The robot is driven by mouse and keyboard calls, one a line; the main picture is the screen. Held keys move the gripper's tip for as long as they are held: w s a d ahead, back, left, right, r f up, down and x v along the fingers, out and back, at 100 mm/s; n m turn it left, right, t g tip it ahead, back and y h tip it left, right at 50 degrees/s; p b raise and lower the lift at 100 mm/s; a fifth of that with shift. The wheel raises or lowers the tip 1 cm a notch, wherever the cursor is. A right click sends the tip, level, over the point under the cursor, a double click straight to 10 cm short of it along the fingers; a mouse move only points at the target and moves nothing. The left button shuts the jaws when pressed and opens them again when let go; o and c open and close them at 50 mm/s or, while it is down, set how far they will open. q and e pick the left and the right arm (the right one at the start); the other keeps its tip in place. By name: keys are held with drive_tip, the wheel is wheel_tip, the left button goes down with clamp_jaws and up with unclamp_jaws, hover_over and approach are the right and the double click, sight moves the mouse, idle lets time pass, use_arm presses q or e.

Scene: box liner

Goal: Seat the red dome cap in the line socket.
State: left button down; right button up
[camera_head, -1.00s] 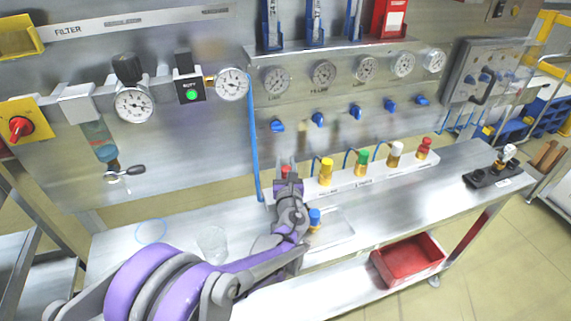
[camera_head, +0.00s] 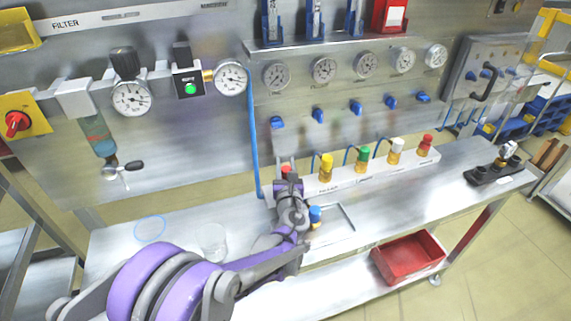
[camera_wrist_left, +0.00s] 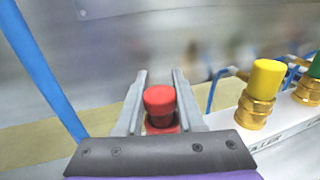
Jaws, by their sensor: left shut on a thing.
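The red dome cap (camera_wrist_left: 160,101) is between the fingers of my left gripper (camera_wrist_left: 160,92) in the left wrist view, upright. My left gripper is shut on it, at the left end of the white socket strip. In the head view the cap (camera_head: 286,170) shows as a small red patch above my left gripper (camera_head: 286,178). A red rim shows just below the cap in the wrist view; I cannot tell whether it is part of the cap or something beneath. The socket under the cap is hidden by my gripper. My right gripper is not in view.
The strip (camera_head: 345,181) carries yellow (camera_head: 327,168), green (camera_head: 362,158), white (camera_head: 395,150) and red (camera_head: 425,146) capped brass fittings to the right. A blue hose (camera_head: 253,140) hangs close left. A blue cap (camera_head: 315,214) stands by a tray (camera_head: 338,228). A clear beaker (camera_head: 212,240) stands left.

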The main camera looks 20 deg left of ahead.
use_arm(q)
drive_tip(key=shift+f, duration=0.25)
drive_tip(key=shift+c, duration=2.2)
unclamp_jaws()
drive_tip(key=b+v, duration=0.1)
drive_tip(key=v, duration=1)
